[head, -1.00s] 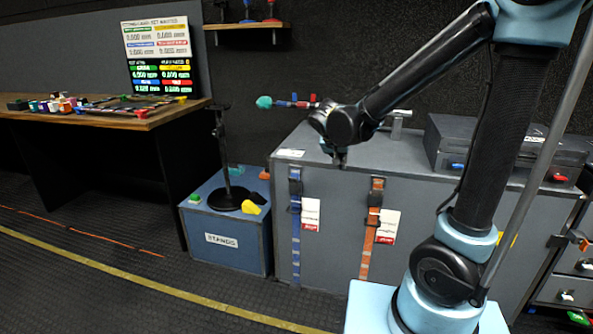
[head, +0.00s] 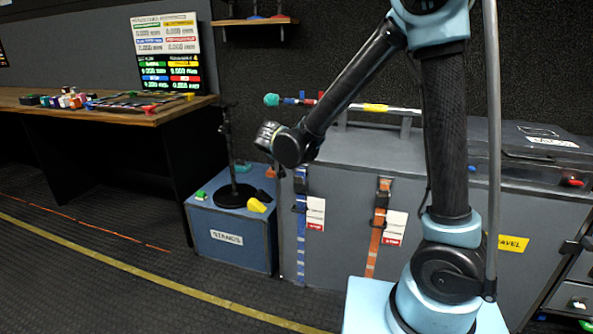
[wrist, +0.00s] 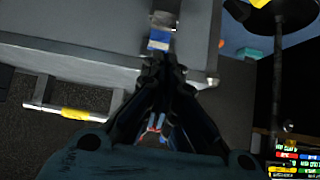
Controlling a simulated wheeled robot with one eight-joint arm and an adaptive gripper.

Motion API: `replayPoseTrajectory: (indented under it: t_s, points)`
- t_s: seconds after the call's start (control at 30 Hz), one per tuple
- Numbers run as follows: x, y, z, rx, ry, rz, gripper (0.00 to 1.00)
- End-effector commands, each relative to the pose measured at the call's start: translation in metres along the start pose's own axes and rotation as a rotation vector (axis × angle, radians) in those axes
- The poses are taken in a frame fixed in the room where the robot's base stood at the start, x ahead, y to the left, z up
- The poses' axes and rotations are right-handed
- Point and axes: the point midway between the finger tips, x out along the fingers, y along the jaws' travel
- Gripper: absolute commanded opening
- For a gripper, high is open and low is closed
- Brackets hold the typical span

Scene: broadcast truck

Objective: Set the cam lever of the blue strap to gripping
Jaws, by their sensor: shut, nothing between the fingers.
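The blue strap (head: 301,225) hangs down the front of the grey case at its left end, with a dark cam buckle (head: 300,184) near the top. A red-and-white tag hangs beside it. Whether the cam lever is up or down is too small to tell. My gripper (wrist: 165,66) is shut and empty. In the wrist view, the blue strap (wrist: 158,41) shows just beyond my fingertips, with a greyish buckle part above it. In the head view my gripper is above the case's left end, apart from the buckle, its fingertips unclear.
An orange strap (head: 377,235) with its own tag hangs to the right on the same case (head: 340,205). A blue box (head: 228,235) with a black stand on it is close on the left. A rail with a yellow label (head: 376,107) runs above the case top.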

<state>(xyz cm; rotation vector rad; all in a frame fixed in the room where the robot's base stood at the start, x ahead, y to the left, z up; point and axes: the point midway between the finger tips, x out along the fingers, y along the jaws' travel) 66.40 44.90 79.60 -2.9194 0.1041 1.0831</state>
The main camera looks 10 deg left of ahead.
Motion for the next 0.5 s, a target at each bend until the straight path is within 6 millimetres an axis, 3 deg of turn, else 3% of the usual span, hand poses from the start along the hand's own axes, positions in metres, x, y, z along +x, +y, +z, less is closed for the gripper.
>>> replayPoseTrajectory:
  t_s: [0.27,0.5]
  points:
    - [0.006,0.004,-0.002,0.004,-0.001,0.006,0.0]
    - [0.035,0.005,-0.003,0.007,0.0,0.008,0.0]
